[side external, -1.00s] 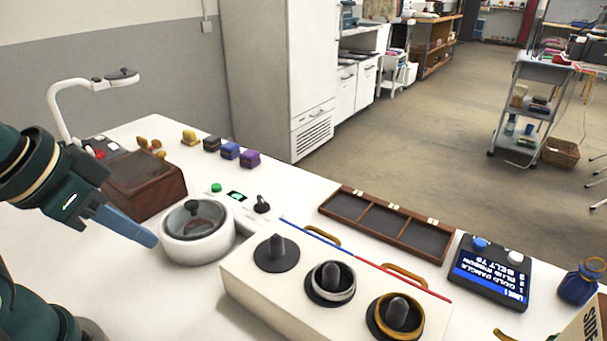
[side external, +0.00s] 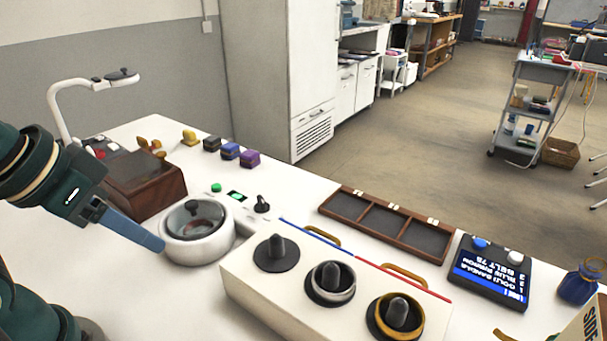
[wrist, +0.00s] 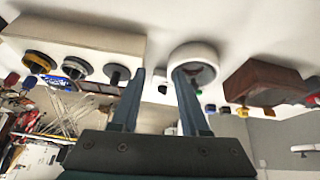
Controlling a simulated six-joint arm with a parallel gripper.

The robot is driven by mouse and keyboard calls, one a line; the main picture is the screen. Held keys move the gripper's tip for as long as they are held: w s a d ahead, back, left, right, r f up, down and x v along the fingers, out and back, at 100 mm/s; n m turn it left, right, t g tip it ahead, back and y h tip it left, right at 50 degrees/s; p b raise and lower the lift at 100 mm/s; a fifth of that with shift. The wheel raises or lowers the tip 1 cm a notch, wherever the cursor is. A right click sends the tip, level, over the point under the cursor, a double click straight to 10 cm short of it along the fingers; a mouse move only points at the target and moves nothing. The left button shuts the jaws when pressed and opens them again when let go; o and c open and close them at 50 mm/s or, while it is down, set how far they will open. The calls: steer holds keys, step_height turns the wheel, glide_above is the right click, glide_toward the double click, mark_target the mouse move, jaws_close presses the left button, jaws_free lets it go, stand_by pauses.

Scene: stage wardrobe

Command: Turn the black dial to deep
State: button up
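A black dial (side external: 277,252) on a plain black disc stands at the left end of the white box; it also shows in the wrist view (wrist: 116,75). Beside it are a silver-ringed dial (side external: 330,282) and a gold-ringed dial (side external: 397,313), both with dark knobs. A smaller black knob (side external: 262,204) sits on the white panel behind the round pot. I cannot read any marking for "deep". My gripper (wrist: 160,95) is open and empty, its fingers apart. In the side view it hangs left of the white pot, clear of the dials.
The white round pot (side external: 169,250) with a glass lid stands between my gripper and the box. A brown wooden box (side external: 165,195) is behind my gripper. A compartment tray (side external: 346,208) and a screen tablet (side external: 495,270) lie to the right.

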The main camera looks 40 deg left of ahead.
steer(key=w+a+r+n+y, duration=0.1)
steer(key=w+a+r+n, duration=0.1)
steer(key=w+r+n, duration=0.35)
steer(key=n+g+y, duration=0.3)
steer(key=n, duration=0.2)
glide_above(262, 201)
steer(key=s+d, duration=0.1)
steer(key=d, duration=0.1)
step_height(262, 201, down, 12)
steer(key=shift+r, duration=0.15)
steer(key=shift+f, duration=0.4)
steer(key=shift+x, duration=2.35)
steer(key=shift+s, duration=0.1)
jaws_close()
